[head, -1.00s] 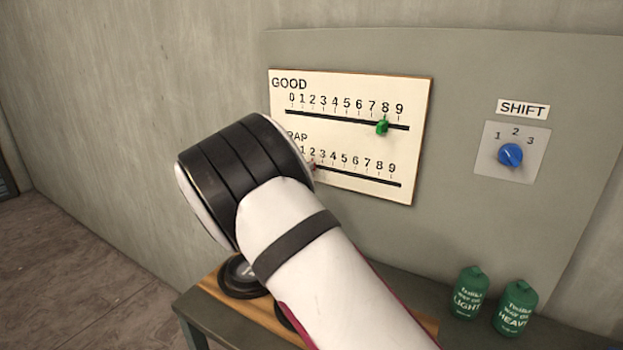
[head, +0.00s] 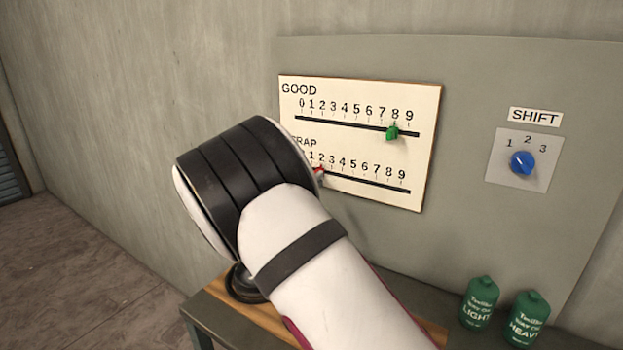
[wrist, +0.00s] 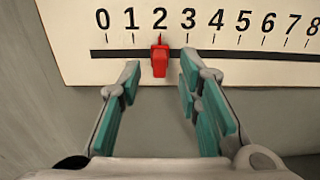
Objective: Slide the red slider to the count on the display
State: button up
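The red slider (wrist: 160,60) sits at the 2 mark on the lower scale of the white board (wrist: 75,65) in the wrist view. In the head view, only a bit of the red slider (head: 319,172) shows beside my arm, on the SCRAP scale. My gripper (wrist: 149,75) is open and empty in the wrist view, its teal-padded fingers spread left and right just below the slider. The fingers look apart from it. In the head view my arm hides the gripper. No count display is visible in these frames.
A green slider (head: 392,132) is at 8 on the upper GOOD scale. A blue SHIFT knob (head: 522,162) is on the right of the grey panel (head: 460,90). Two green bottles (head: 480,302) (head: 526,318) stand below, right of my arm. A dark round object (head: 243,286) is on the table.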

jog(key=v, duration=1)
jog(key=s+d+r+m+g+y, duration=0.1)
jog(key=s+d+r+m+g, duration=0.1)
jog(key=s+d+m+g, duration=0.55)
jog(key=s+d+r+m+g+y, duration=0.1)
jog(key=s+d+r+m+g, duration=0.2)
jog(key=s+d+m, duration=0.85)
jog(key=s+d+m+y, duration=0.1)
jog(key=s+m+y, duration=0.7)
jog(key=s, duration=1.4)
jog(key=shift+s+d+r+m+t+y, duration=0.25)
jog(key=shift+d+r+m+t, duration=0.2)
jog(key=shift+m, duration=0.45)
